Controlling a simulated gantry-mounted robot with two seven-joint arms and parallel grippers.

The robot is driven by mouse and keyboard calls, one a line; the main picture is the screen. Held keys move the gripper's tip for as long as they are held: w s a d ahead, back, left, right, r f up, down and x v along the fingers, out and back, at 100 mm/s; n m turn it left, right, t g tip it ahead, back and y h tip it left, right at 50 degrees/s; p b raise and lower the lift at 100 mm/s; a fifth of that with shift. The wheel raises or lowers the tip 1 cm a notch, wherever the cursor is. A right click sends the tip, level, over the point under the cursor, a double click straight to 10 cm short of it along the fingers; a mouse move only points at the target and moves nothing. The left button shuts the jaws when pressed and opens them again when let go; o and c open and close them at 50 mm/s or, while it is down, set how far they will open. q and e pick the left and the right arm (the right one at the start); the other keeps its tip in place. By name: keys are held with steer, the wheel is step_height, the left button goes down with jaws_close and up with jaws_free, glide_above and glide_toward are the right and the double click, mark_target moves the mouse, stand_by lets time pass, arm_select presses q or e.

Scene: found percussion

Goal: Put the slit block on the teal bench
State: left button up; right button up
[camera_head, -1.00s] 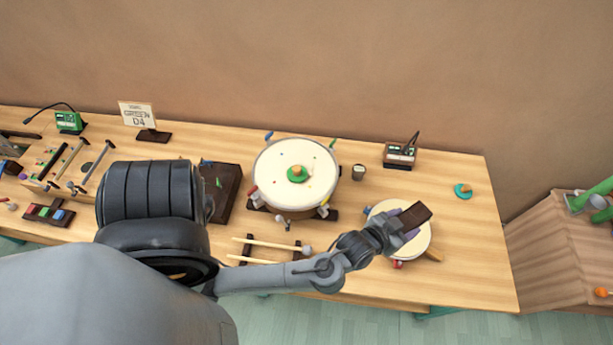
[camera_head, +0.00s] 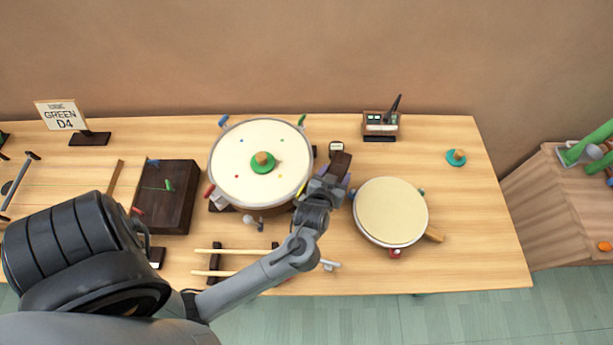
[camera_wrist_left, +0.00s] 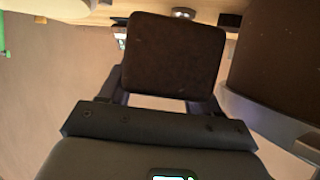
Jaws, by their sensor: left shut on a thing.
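My left gripper (camera_head: 334,180) is shut on a dark brown block, likely the slit block (camera_head: 341,162). It holds the block above the table, in the gap between the large drum and the smaller round drum. In the left wrist view the block (camera_wrist_left: 173,55) shows as a rounded dark rectangle between the fingers of the gripper (camera_wrist_left: 165,95); no slit can be made out. How high the block is cannot be told. No bench with a plainly teal top shows in these views. My right gripper is not in view.
The large drum (camera_head: 235,165) with a green knob stands left of the gripper, the smaller drum (camera_head: 390,212) to its right. Mallets (camera_head: 228,251) lie in front. The tabletop's right end (camera_head: 475,230) is clear.

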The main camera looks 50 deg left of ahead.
arm_select(q)
steer(key=shift+f+b, duration=0.9)
steer(key=shift+f, duration=2.55)
steer(key=shift+f, duration=0.1)
steer(key=o, duration=0.9)
steer(key=shift+o, duration=0.2)
